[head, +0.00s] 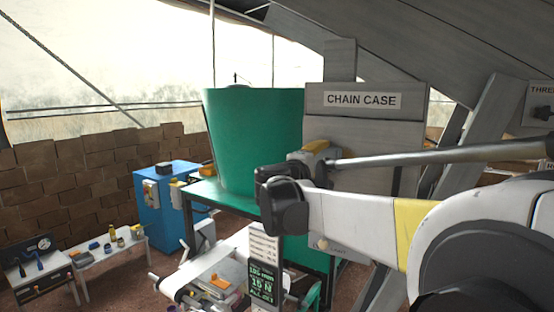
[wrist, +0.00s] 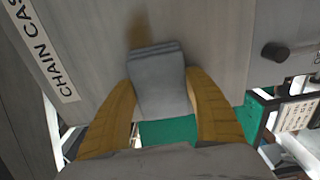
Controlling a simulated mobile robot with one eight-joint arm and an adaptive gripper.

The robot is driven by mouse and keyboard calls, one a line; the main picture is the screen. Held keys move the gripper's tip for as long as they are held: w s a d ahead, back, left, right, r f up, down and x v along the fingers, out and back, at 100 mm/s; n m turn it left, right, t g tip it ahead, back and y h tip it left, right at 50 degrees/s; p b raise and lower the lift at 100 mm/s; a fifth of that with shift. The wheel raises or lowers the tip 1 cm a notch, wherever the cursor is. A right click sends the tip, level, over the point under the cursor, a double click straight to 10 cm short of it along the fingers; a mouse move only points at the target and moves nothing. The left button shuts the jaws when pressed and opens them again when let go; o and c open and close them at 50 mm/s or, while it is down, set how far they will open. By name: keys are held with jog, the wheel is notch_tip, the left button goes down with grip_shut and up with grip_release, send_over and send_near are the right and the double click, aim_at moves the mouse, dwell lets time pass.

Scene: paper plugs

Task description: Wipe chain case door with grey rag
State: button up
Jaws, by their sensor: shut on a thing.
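The chain case door (head: 375,143) is a grey panel below the "CHAIN CASE" label in the head view. It fills much of the wrist view (wrist: 195,30), where the label runs along the left side. A brownish smear (wrist: 138,32) shows on the panel just beyond the rag. My gripper (wrist: 160,95), with yellow-brown fingers, is shut on the folded grey rag (wrist: 158,75). The rag is close to the panel; I cannot tell whether it touches. In the head view my gripper (head: 316,150) is in front of the panel, partly hidden by my arm, and the rag is not clearly seen.
A dark knob (wrist: 275,52) stands out at the right of the wrist view. A large green bin (head: 250,135) is left of the panel on a green stand. A blue cabinet (head: 165,205), a white bench (head: 110,255) and a conveyor (head: 205,275) stand lower left. Sloping beams flank the panel's right.

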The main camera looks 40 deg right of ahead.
jog(key=s+d+p, duration=0.1)
jog(key=s+d, duration=0.3)
jog(key=s, duration=0.5)
jog(key=shift+s, duration=0.3)
dwell(0.4)
jog(key=shift+w, duration=0.1)
jog(key=shift+w+a+b, duration=0.3)
jog(key=shift+w+a, duration=0.45)
jog(key=shift+w, duration=1.1)
jog(key=shift+w+a+b, duration=0.25)
jog(key=shift+w+a, duration=0.55)
jog(key=shift+w, duration=1)
jog(key=shift+w+a+b, duration=0.3)
jog(key=shift+w+a, duration=0.45)
jog(key=shift+w, duration=1.1)
jog(key=v, duration=0.6)
